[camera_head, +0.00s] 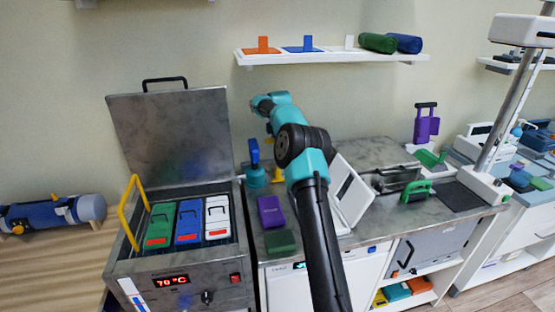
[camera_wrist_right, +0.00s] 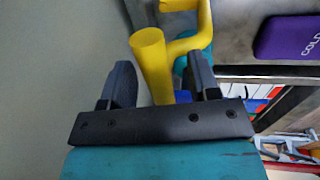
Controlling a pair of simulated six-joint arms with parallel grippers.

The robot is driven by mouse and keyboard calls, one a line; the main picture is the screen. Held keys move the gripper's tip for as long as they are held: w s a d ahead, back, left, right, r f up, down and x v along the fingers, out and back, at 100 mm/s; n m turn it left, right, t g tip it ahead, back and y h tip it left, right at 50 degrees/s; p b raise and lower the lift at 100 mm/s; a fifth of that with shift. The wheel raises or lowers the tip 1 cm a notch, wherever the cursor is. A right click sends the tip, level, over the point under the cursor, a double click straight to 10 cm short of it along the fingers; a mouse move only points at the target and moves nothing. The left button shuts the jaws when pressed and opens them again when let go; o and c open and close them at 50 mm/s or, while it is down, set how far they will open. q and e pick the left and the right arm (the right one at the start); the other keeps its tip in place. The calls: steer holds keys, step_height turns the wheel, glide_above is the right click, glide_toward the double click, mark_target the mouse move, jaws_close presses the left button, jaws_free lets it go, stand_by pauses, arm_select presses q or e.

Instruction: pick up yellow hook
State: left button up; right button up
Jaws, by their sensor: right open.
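The yellow hook (camera_wrist_right: 152,62) is a thick bent yellow tube, large in the right wrist view. My right gripper (camera_wrist_right: 160,84) is open, with one dark finger on each side of the hook's near, upright-looking end. I cannot tell whether either finger touches it. The hook's far part bends right and runs out of the top of the view. In the head view, small yellow parts (camera_head: 277,171) show at the counter's left back, partly hidden by my right arm. The right fingers are hidden there. My left gripper is in neither view.
A steel heated tank (camera_head: 180,272) with raised lid and a yellow bar stands left. A teal stand with a blue top (camera_head: 254,152) is close to the gripper. Purple (camera_head: 270,211) and green (camera_head: 281,241) packs lie on the counter. A wall shelf (camera_head: 330,58) is above.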

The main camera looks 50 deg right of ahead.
steer(key=shift+f, duration=0.1)
stand_by(0.4)
jaws_close()
stand_by(0.3)
